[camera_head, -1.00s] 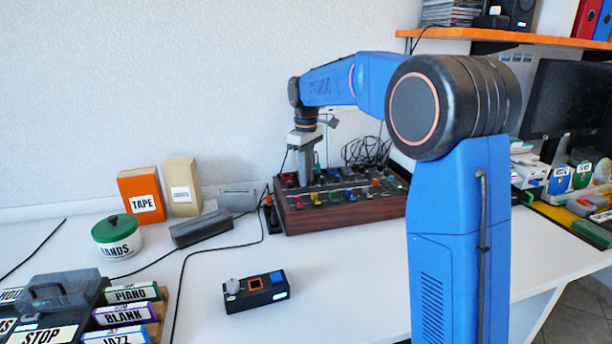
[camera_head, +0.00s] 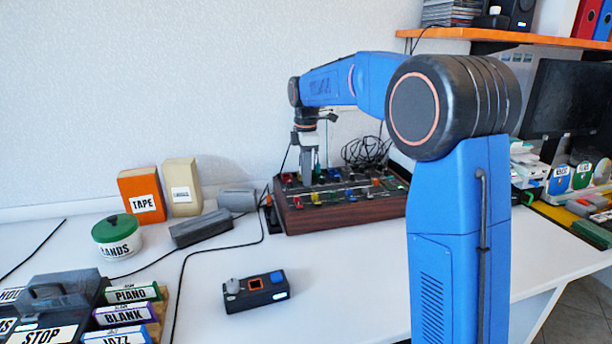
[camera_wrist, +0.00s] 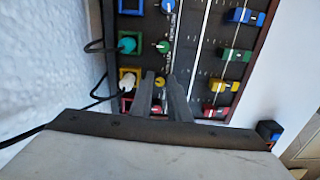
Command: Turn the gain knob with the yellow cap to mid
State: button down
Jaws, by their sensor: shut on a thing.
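The knob with the yellow cap (camera_wrist: 160,82) shows between my fingertips in the wrist view, on the dark panel of the wood-sided mixer (camera_head: 345,215). My gripper (camera_wrist: 161,88) points down at the panel and is shut on this knob; it also shows over the left part of the mixer in the head view (camera_head: 307,180). The fingers hide part of the knob's surroundings, and I cannot read its pointer or scale. A green-capped knob (camera_wrist: 163,46) and a blue-capped knob (camera_wrist: 168,6) sit in the same row, apart from my fingers.
Colored sliders, including a yellow one (camera_wrist: 222,86) and a green one (camera_wrist: 235,55), lie right of the knobs. A white plug (camera_wrist: 127,82) and a teal plug (camera_wrist: 126,45) with cables stand close left. The wall is just beyond. A small black box (camera_head: 256,291) sits in front.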

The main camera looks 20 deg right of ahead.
jog(key=shift+n, duration=0.3)
jog(key=c, duration=1.7)
grip_release()
jog(key=shift+o, duration=0.2)
